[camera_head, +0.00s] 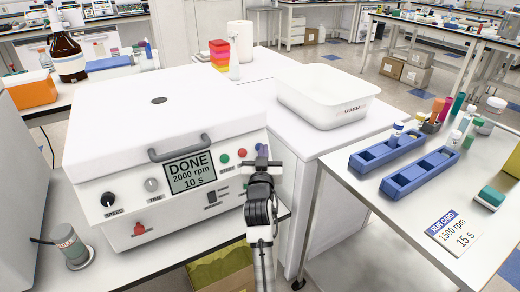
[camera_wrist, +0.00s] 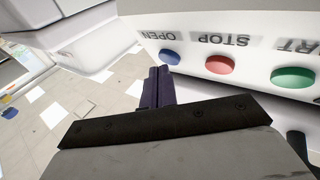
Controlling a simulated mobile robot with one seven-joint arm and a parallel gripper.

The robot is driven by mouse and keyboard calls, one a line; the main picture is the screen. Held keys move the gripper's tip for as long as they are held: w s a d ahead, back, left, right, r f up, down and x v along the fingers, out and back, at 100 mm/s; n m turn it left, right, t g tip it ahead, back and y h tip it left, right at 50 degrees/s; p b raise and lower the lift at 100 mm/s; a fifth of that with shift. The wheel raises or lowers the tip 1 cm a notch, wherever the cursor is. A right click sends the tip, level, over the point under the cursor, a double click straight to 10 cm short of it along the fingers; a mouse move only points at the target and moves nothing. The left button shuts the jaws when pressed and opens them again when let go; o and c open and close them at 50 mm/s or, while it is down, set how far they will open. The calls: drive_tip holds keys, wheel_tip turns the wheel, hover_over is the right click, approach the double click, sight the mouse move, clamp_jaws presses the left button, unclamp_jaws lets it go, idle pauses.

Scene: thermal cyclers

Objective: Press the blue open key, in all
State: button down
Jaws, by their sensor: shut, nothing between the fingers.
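The white machine (camera_head: 150,110) stands on the left bench with its lid down and a grey handle at the lid's front. Its display (camera_head: 190,172) reads DONE, 2000 rpm, 10 s. In the wrist view the blue key (camera_wrist: 169,56), labelled OPEN, is beside the red STOP key (camera_wrist: 219,65) and the green key (camera_wrist: 293,77). My gripper (camera_head: 262,155) is in front of the right end of the panel. It is shut and empty. Its fingertips (camera_wrist: 159,72) appear close to the blue key; I cannot tell whether they touch it.
Knobs and a red switch (camera_head: 139,229) sit on the panel's left. A white tub (camera_head: 325,97) stands behind at right. The right table holds blue racks (camera_head: 420,173) and a run card (camera_head: 455,232) reading 1500 rpm, 15 s. A grey lidded container (camera_head: 72,246) stands at front left.

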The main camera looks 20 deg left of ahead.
drive_tip(key=shift+w+a+f+b, duration=0.2)
drive_tip(key=shift+w+a+b, duration=0.05)
drive_tip(key=shift+a+b, duration=0.05)
idle(0.7)
drive_tip(key=shift+s+d+r, duration=0.1)
idle(0.3)
drive_tip(key=shift+s+d+r+p, duration=0.3)
drive_tip(key=shift+s+d+p, duration=0.15)
drive_tip(key=shift+p, duration=0.1)
drive_tip(key=shift+w, duration=0.1)
drive_tip(key=s+d+r+p, duration=0.2)
drive_tip(key=d+p, duration=0.1)
drive_tip(key=shift+s+d, duration=0.3)
drive_tip(key=shift+s, duration=0.1)
drive_tip(key=shift+r, duration=0.1)
idle(0.6)
